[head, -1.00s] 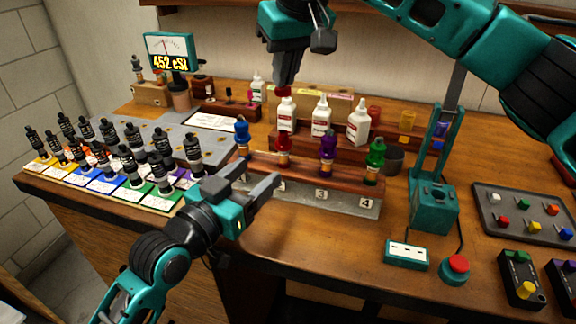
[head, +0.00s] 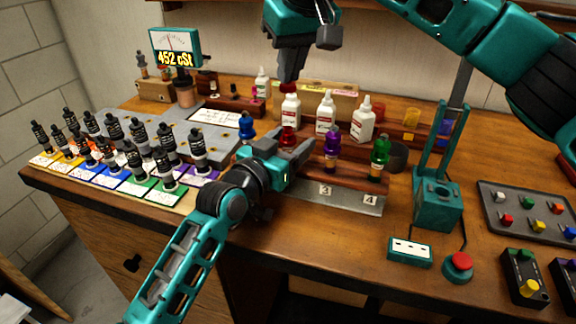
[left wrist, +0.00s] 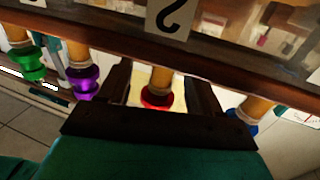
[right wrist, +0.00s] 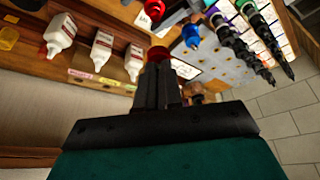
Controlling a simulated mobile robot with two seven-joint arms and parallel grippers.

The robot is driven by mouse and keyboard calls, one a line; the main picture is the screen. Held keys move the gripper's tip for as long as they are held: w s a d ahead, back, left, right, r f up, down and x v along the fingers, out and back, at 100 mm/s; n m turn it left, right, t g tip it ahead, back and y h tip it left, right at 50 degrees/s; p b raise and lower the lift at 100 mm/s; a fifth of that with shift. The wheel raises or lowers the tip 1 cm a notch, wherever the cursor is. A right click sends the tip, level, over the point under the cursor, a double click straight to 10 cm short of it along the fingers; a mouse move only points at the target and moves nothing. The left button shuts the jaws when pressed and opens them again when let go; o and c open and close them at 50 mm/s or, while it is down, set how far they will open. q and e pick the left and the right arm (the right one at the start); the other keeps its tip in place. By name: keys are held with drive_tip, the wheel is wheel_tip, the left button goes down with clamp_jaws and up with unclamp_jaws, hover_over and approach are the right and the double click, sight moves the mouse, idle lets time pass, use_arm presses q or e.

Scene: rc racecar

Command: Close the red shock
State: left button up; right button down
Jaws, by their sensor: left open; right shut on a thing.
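The red shock (head: 288,135) stands in the wooden rack (head: 345,178) between the blue shock (head: 246,127) and the purple shock (head: 332,143). My left gripper (head: 292,146) is open, with one finger on each side of the red shock. In the left wrist view the red shock (left wrist: 157,98) sits between the spread fingers, apparently not clamped. My right gripper (head: 289,80) points down above the rack, shut on a small red cap (right wrist: 158,54). In the head view the cap (head: 289,88) overlaps the top of a white bottle. The left gripper partly hides the red shock's lower part.
The green shock (head: 380,152) is at the rack's right end. White bottles (head: 326,113) stand on a shelf behind. Several black shocks (head: 115,133) fill the left side. A teal press (head: 437,195) stands at right. The table front (head: 330,235) is clear.

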use_arm(q)
drive_tip(key=shift+w+d, duration=0.3)
drive_tip(key=shift+w, duration=0.1)
drive_tip(key=shift+c, duration=0.4)
clamp_jaws()
